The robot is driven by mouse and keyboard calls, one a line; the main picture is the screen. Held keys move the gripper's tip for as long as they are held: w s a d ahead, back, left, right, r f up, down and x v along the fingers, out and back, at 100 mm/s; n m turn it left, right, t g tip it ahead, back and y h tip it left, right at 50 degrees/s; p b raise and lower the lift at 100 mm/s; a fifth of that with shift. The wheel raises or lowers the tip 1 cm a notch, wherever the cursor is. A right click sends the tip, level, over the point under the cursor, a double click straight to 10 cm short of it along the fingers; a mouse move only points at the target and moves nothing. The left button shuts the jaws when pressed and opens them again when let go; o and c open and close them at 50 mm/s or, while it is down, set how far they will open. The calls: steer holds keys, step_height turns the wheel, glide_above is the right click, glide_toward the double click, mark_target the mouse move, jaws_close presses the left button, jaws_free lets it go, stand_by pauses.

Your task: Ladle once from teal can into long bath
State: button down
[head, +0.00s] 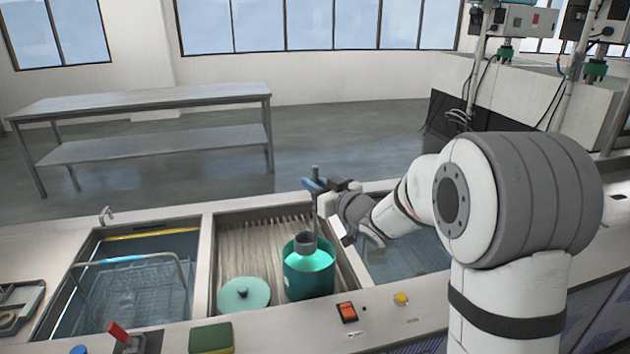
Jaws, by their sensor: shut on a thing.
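The teal can (309,281) stands open on the ribbed drainboard in the middle of the counter. My gripper (322,188) is above the can's back edge, shut on the upright handle of the ladle (306,243). The ladle's grey cup is at the can's mouth; whether it is inside or just above, and what it holds, I cannot tell. A water-filled basin (405,262) lies to the right, partly behind my arm. Another basin (78,296) with a wire basket is at the left. Which one is the long bath is not clear from this view.
A teal lid (244,295) lies left of the can. A wire basket (135,292) with a raised handle sits in the left basin. An orange switch (347,312), a yellow knob (401,299), a red lever (119,333) and a green-yellow sponge (211,339) line the front edge.

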mark_target(317, 166)
step_height(317, 166, down, 13)
steer(key=b, duration=1)
steer(key=shift+r+b, duration=0.2)
steer(key=shift+b, duration=0.1)
stand_by(0.5)
step_height(317, 166, up, 18)
steer(key=p, duration=1.2)
steer(key=shift+f+p, duration=0.15)
steer(key=shift+p, duration=0.25)
